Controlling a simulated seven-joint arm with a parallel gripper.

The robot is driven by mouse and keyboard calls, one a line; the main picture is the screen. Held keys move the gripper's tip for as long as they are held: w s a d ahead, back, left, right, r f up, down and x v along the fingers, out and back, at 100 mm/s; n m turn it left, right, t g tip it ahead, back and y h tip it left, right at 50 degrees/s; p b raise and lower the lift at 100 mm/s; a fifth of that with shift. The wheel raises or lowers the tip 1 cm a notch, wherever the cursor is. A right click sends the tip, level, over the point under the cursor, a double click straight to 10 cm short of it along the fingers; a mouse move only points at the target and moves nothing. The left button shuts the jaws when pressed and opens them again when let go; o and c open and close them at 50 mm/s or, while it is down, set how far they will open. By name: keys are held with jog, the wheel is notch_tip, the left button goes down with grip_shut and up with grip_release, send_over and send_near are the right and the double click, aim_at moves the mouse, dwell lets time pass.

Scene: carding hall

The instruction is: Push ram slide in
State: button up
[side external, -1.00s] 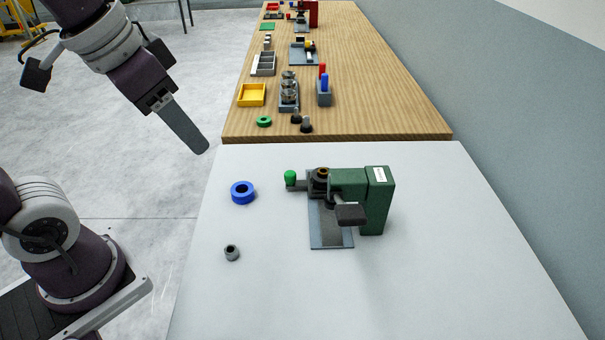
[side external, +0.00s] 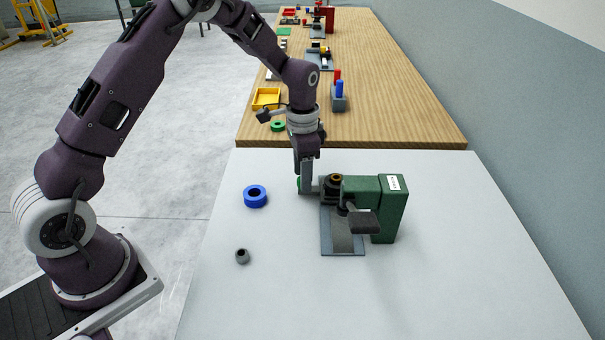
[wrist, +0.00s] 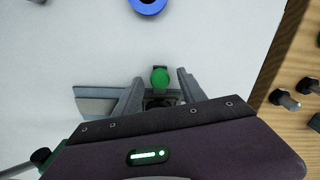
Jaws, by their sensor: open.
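A green press (side external: 393,205) stands on the white table with a grey base plate (side external: 342,242). Its ram slide (side external: 318,188) sticks out to the left and ends in a green knob (side external: 299,184). My gripper (side external: 305,188) points down at the knob end and hides most of the knob in the side view. In the wrist view my open gripper (wrist: 160,76) has one finger on each side of the green knob (wrist: 160,78). A gap shows around the knob; I cannot tell whether a finger touches.
A blue ring (side external: 255,196) and a small grey nut-like part (side external: 242,256) lie left of the press. A dark lever pad (side external: 362,222) juts from the press front. Behind is a wooden bench (side external: 400,110) with other fixtures. The table's right and front are clear.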

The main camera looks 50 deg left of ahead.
jog(key=shift+f, duration=0.25)
grip_shut()
jog(key=shift+r, duration=0.1)
dwell(1.2)
